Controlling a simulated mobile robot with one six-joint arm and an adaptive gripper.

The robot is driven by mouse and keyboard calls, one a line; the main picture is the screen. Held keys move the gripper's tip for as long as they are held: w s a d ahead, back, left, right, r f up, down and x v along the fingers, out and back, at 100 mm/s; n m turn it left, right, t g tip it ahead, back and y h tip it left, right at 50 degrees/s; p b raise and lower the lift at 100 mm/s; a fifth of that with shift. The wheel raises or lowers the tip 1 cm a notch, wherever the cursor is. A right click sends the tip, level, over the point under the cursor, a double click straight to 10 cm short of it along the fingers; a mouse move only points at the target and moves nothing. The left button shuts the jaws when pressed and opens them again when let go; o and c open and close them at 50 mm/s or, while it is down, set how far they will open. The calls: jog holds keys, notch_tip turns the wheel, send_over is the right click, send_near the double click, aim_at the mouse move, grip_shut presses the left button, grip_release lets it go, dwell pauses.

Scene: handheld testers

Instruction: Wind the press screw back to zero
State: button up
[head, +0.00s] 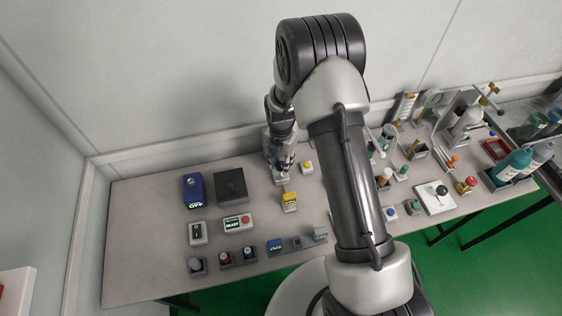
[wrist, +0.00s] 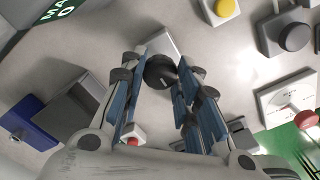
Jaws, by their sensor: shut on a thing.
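My gripper (head: 281,171) points down at the back of the bench, just right of a dark square box (head: 231,187). In the wrist view my gripper (wrist: 166,76) has its two blue-sided fingers on either side of a dark round knob (wrist: 160,71) and is shut on it. The knob stands on a pale grey block (wrist: 163,42) on the bench. The fingers cover the knob's sides. I cannot read any scale or zero mark on it, nor tell for sure that it is the press screw.
A yellow-button box (head: 307,167) stands close to the right of my gripper, and a yellow device (head: 290,202) in front. A blue tester (head: 193,190) and a READY box (head: 237,223) stand left. My arm hides part of the crowded right side. Bare bench (head: 145,225) lies far left.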

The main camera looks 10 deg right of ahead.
aim_at(281, 165)
jog(key=shift+s+f, duration=0.2)
jog(key=o, duration=1.1)
jog(key=shift+w+r, duration=0.1)
jog(key=shift+w, duration=0.1)
jog(key=shift+r, duration=0.1)
notch_tip(281, 165, up, 12)
